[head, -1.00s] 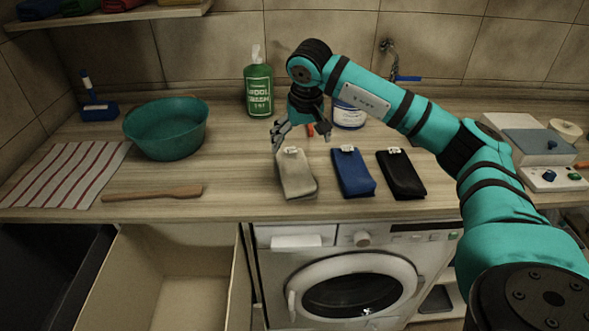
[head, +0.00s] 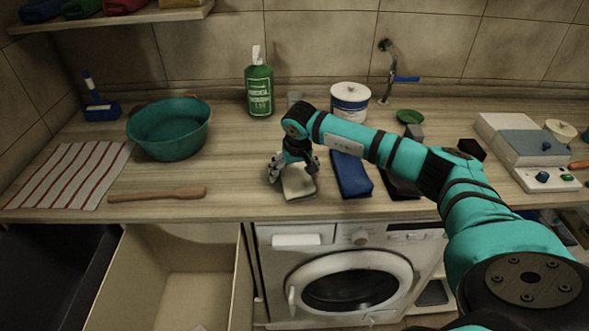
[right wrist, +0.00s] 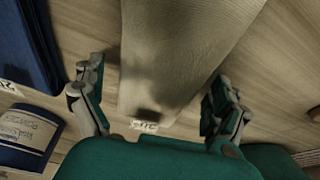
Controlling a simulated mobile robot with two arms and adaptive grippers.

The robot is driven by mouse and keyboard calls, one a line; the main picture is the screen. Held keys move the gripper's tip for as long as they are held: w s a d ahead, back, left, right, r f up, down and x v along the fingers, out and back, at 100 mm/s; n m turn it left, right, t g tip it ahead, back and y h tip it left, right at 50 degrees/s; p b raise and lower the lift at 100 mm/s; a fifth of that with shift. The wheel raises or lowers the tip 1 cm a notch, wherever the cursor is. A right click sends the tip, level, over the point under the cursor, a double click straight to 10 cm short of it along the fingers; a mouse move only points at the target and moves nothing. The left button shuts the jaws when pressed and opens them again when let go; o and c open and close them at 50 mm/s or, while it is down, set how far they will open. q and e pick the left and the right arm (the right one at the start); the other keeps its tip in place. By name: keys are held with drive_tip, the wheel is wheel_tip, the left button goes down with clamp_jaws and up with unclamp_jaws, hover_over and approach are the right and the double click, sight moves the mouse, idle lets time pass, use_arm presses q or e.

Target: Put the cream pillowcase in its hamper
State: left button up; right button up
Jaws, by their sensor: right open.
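The cream pillowcase (head: 298,186) is a folded bundle near the counter's front edge. In the right wrist view the cream cloth (right wrist: 185,45) runs between the two fingers, with a small white tag at its near end. My right gripper (head: 292,168) is low over its far end and open. In the right wrist view its fingers (right wrist: 157,100) are on either side of the cloth, apparently with gaps. A cream open-topped hamper (head: 185,252) stands below the counter at lower left. A black hamper (head: 45,270) is left of it. My left gripper is not in view.
A blue folded bundle (head: 351,176) and a black one (head: 403,188) lie right of the pillowcase. A wooden paddle (head: 155,194), teal basin (head: 168,135) and striped cloth (head: 70,175) lie left. A green bottle (head: 259,90) stands behind. The washing machine (head: 350,275) is below.

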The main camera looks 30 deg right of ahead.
sight(293, 167)
drive_tip(key=c, duration=1.5)
drive_tip(key=shift+o, duration=0.2)
drive_tip(key=shift+r+b, duration=0.5)
drive_tip(key=shift+r, duration=0.35)
drive_tip(key=shift+s+a+r+b, duration=0.1)
drive_tip(key=shift+a+r+b, duration=0.15)
drive_tip(key=shift+r, duration=0.2)
drive_tip(key=shift+a+r+b, duration=0.1)
drive_tip(key=shift+r+b, duration=0.2)
drive_tip(key=shift+r, duration=0.15)
drive_tip(key=s+a+r+b, duration=0.2)
drive_tip(key=s+a+b, duration=0.35)
drive_tip(key=a, duration=0.85)
drive_tip(key=s+a+n, duration=0.2)
drive_tip(key=s, duration=0.4)
drive_tip(key=s+a+r+n+y+p, duration=0.1)
drive_tip(key=s+a+n, duration=0.1)
drive_tip(key=s, duration=0.5)
drive_tip(key=shift+s+r+n+p, duration=0.15)
drive_tip(key=shift+s+n+p, duration=0.15)
